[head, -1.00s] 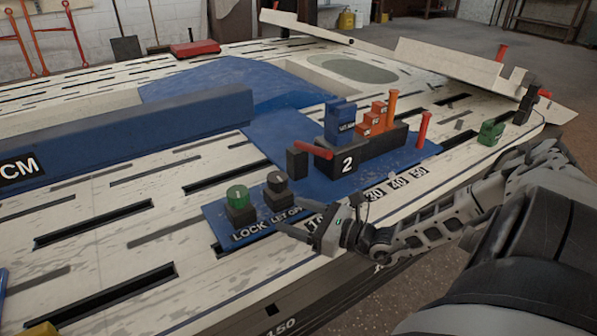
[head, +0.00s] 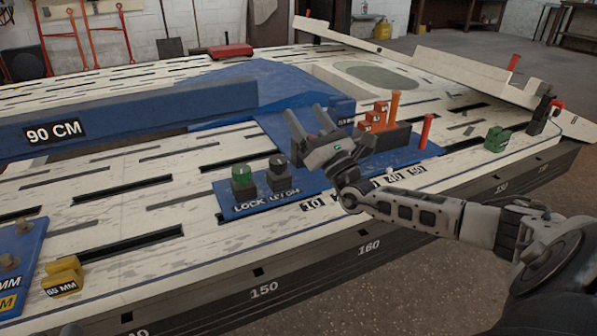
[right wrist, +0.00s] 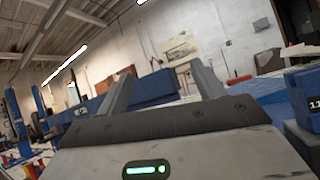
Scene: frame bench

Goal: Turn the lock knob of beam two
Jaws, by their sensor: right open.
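The green knob (head: 242,176) stands on a black base above the word LOCK on the blue plate (head: 225,190). A dark knob (head: 277,172) stands beside it, above LET GO. My right gripper (head: 306,116) is open and empty, raised above the plate to the right of and beyond both knobs, not touching them. It hides the block marked 2 and the blue block behind it. In the right wrist view, my right gripper's two fingers (right wrist: 160,84) stand apart with nothing between them. My left gripper is not in view.
A long blue beam marked 90 CM (head: 140,118) lies left of the knobs. A yellow block (head: 64,278) sits at the front left. The slotted bench top around the green knob's left is clear.

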